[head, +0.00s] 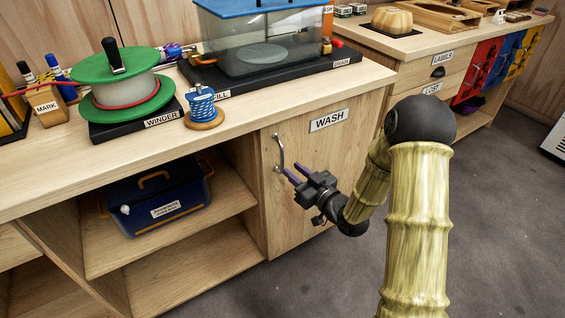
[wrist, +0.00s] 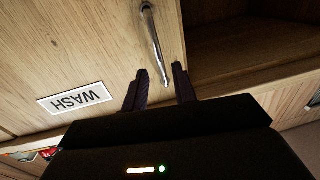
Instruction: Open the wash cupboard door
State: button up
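The wash cupboard door (head: 328,160) is a pale wood panel with a WASH label (head: 329,120), and it looks closed. Its silver bar handle (head: 279,152) stands upright near the door's left edge. My gripper (head: 290,173) is in front of the handle's lower end, with its purple fingers pointing at it. In the wrist view the handle (wrist: 154,45) runs down to between the two fingertips of my gripper (wrist: 161,75). The fingers are apart, one on each side of the handle's end, with a gap showing. I cannot tell whether either finger touches it.
Open shelves left of the door hold a blue box with an orange handle (head: 160,195). The bench top above carries a green winder (head: 121,85), a blue spool (head: 202,105) and a clear wash tank (head: 262,40). Grey floor (head: 300,280) in front of the door is clear.

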aim_at(283, 160)
jog(key=x, duration=0.6)
jog(key=shift+w+b, duration=0.1)
jog(key=shift+b, duration=0.25)
grip_shut()
